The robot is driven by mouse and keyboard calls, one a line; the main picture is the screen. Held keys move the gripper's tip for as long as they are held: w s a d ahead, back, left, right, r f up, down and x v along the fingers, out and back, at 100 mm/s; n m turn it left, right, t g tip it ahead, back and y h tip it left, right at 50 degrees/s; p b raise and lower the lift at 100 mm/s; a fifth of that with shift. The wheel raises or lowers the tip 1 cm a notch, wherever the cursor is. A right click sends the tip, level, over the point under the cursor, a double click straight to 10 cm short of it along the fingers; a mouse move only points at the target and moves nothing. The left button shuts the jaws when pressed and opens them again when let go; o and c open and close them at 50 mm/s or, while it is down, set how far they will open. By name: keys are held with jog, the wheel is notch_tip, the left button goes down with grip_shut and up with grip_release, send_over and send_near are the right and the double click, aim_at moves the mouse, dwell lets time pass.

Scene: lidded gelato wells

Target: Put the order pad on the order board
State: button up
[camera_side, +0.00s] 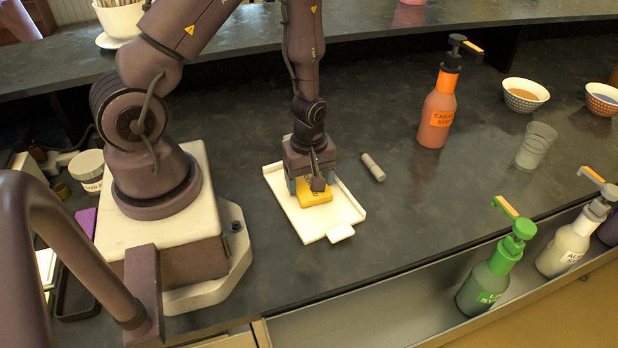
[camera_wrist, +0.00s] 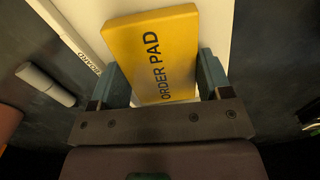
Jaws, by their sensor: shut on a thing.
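The yellow order pad (camera_side: 314,193) is at the middle of the white order board (camera_side: 339,215) in the side view. In the wrist view the order pad (camera_wrist: 152,52) shows its "ORDER PAD" lettering, and the order board (camera_wrist: 212,28) lies behind it, with a raised rim along one side. My gripper (camera_side: 312,186) points down over the board and is shut on the order pad. In the wrist view my gripper's fingers (camera_wrist: 164,82) are on either side of the pad. Whether the pad touches the board is hard to tell.
A grey cylinder (camera_side: 373,167) lies just right of the board, and shows in the wrist view (camera_wrist: 45,84). An orange-labelled syrup bottle (camera_side: 438,108), a clear cup (camera_side: 536,146) and bowls (camera_side: 525,95) stand farther right. A green-topped bottle (camera_side: 496,268) stands in the front trough.

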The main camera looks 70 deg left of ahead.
jog(key=o, duration=0.6)
jog(key=shift+f, duration=0.1)
jog(key=shift+o, duration=0.2)
notch_tip(320, 180, up, 12)
notch_tip(320, 180, up, 11)
jog(key=m+t, duration=0.2)
jog(key=m, duration=0.5)
send_over(316, 194)
jog(key=s+d+r+m+t, duration=0.3)
jog(key=s+r+m, duration=0.4)
jog(key=r+m, duration=0.3)
jog(key=shift+d+r+m+t, duration=0.3)
jog(key=shift+d+r+m, duration=0.1)
jog(key=shift+d+m, duration=0.1)
